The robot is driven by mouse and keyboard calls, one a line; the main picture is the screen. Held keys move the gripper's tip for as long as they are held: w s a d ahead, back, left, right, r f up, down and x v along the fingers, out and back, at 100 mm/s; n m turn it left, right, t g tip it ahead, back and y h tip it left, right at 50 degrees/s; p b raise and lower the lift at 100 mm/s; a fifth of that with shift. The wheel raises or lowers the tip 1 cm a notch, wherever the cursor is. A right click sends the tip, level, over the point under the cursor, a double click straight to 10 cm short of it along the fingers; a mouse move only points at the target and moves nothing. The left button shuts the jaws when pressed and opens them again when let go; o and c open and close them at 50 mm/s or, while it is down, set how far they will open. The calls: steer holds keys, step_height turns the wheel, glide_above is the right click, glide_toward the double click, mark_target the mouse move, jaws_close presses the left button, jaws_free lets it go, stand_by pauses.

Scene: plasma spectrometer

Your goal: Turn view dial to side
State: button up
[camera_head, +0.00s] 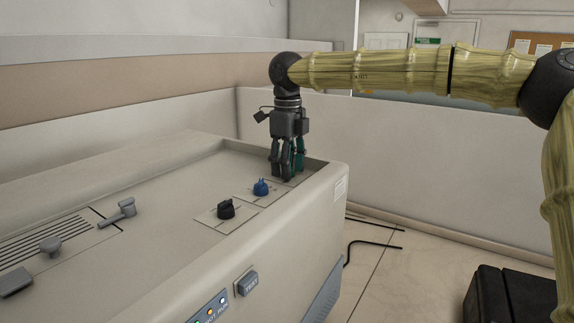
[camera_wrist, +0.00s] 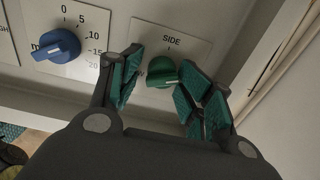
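The view dial is a green knob (camera_wrist: 161,73) on a pale plate with the word SIDE printed above it, in the wrist view. Its ridge looks roughly crosswise in the picture; where it points is hard to read. My gripper (camera_wrist: 160,62) is open, with teal-padded fingers on the left and right of the knob. The right finger overlaps the knob's edge; I cannot tell whether it touches. In the head view my gripper (camera_head: 287,175) points down at the far right end of the machine top (camera_head: 150,170), and its fingers hide the green knob.
A blue dial (camera_head: 261,187) with a numbered scale sits beside the green knob, and a black dial (camera_head: 226,209) lies nearer. The machine's raised rim (camera_head: 325,178) is close to my gripper. Grey levers (camera_head: 118,212) stand further left.

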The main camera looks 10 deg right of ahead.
steer(key=shift+d+f, duration=0.2)
steer(key=c, duration=0.5)
steer(key=shift+o, duration=0.2)
steer(key=shift+a, duration=0.15)
steer(key=shift+r+n+p, duration=0.15)
steer(key=shift+n+p, duration=0.15)
steer(key=shift+p, duration=0.2)
steer(key=shift+r+n+p, duration=0.15)
steer(key=shift+n+p, duration=0.85)
steer(key=shift+p, duration=0.05)
steer(key=n+p, duration=0.2)
steer(key=n, duration=0.2)
steer(key=shift+w+n+p, duration=0.1)
steer(key=shift+n+p, duration=0.2)
steer(key=shift+p, duration=0.1)
steer(key=n, duration=0.3)
steer(key=shift+f+n, duration=0.3)
steer(key=n, duration=0.3)
steer(key=shift+f+n, duration=0.1)
steer(key=shift+n, duration=1.9)
steer(key=shift+c, duration=0.3)
